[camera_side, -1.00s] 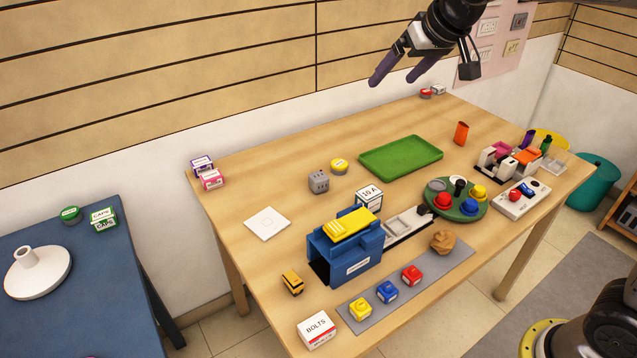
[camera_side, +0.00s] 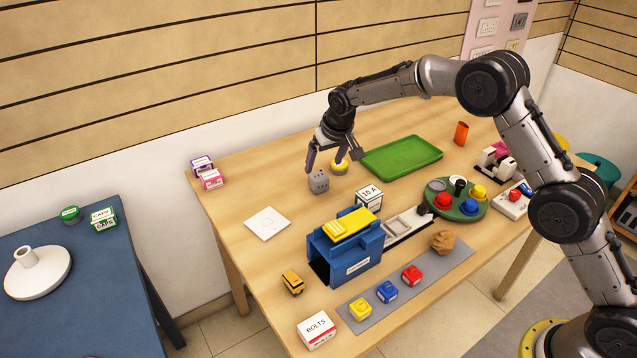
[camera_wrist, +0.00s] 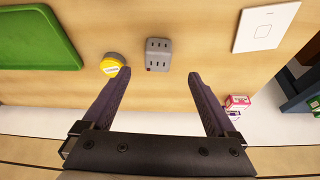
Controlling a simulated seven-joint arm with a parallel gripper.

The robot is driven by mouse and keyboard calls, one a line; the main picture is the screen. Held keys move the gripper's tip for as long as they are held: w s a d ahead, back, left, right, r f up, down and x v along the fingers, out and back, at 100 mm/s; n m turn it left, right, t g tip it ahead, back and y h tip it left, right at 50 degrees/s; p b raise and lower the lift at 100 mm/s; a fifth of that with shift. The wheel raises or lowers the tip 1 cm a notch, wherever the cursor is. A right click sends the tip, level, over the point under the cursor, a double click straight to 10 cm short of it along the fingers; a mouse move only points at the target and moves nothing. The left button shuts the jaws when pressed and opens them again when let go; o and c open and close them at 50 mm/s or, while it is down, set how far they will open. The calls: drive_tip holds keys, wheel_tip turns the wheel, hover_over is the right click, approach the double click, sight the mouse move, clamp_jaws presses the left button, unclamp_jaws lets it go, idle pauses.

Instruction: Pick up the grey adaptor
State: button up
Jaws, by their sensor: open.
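The grey adaptor (camera_side: 319,182) is a small grey block with dark slots, standing on the wooden table left of the green tray. It also shows in the wrist view (camera_wrist: 158,54), beyond the fingertips and roughly centred between them. My gripper (camera_side: 326,160) is just above and behind the adaptor in the side view, pointing down. In the wrist view my gripper (camera_wrist: 157,80) has its two dark fingers spread wide with nothing between them. It does not appear to touch the adaptor.
A yellow round tin (camera_side: 339,168) sits close beside the adaptor, near one finger. The green tray (camera_side: 401,157) lies to the right. A white square plate (camera_side: 267,223) and a blue box (camera_side: 346,254) are nearby. Pink and purple boxes (camera_side: 207,172) stand at the left edge.

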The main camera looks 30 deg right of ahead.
sight(320, 178)
drive_tip(key=x, duration=0.4)
drive_tip(key=shift+w+f, duration=0.15)
drive_tip(key=shift+x, duration=2.65)
drive_tip(key=shift+d, duration=0.2)
clamp_jaws()
